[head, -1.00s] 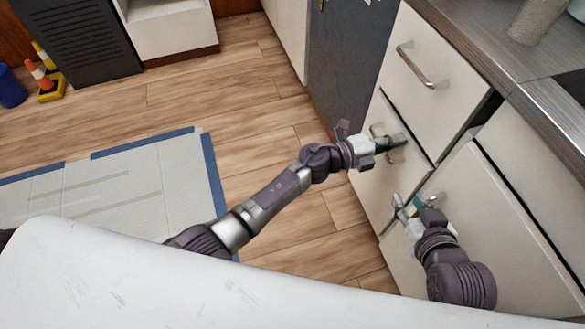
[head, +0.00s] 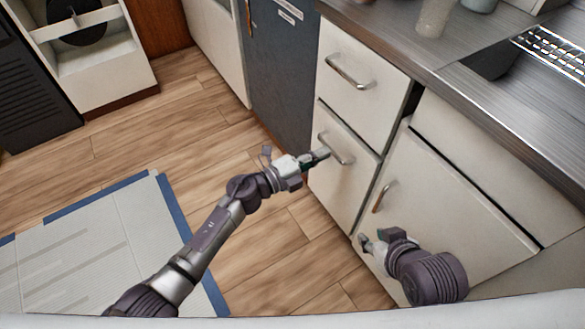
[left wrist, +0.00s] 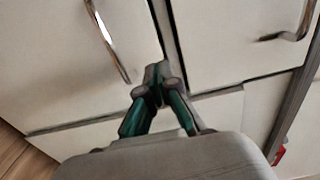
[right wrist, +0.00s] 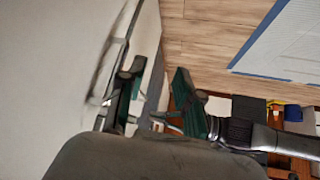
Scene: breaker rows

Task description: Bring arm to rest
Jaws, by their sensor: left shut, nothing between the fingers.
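My left gripper (head: 322,154) is shut and empty, its tips close to the bar handle (head: 336,149) of the lower white drawer (head: 333,185). I cannot tell in the head view whether it touches the handle. In the left wrist view the gripper (left wrist: 158,76) has its fingertips together, with a handle (left wrist: 108,42) to their left, apart from them. My right gripper (head: 366,243) is below the handle (head: 383,196) of the white cabinet door (head: 455,215). In the right wrist view the gripper (right wrist: 156,82) has its fingers apart, nothing seen between them, with a blurred handle (right wrist: 112,60) beside the left finger.
An upper drawer (head: 350,95) and a metal countertop (head: 400,45) are above, with a cup (head: 435,17) on top. A dark grey panel (head: 283,75) stands left of the drawers. A blue-edged mat (head: 110,225) lies on the wood floor, which is otherwise open.

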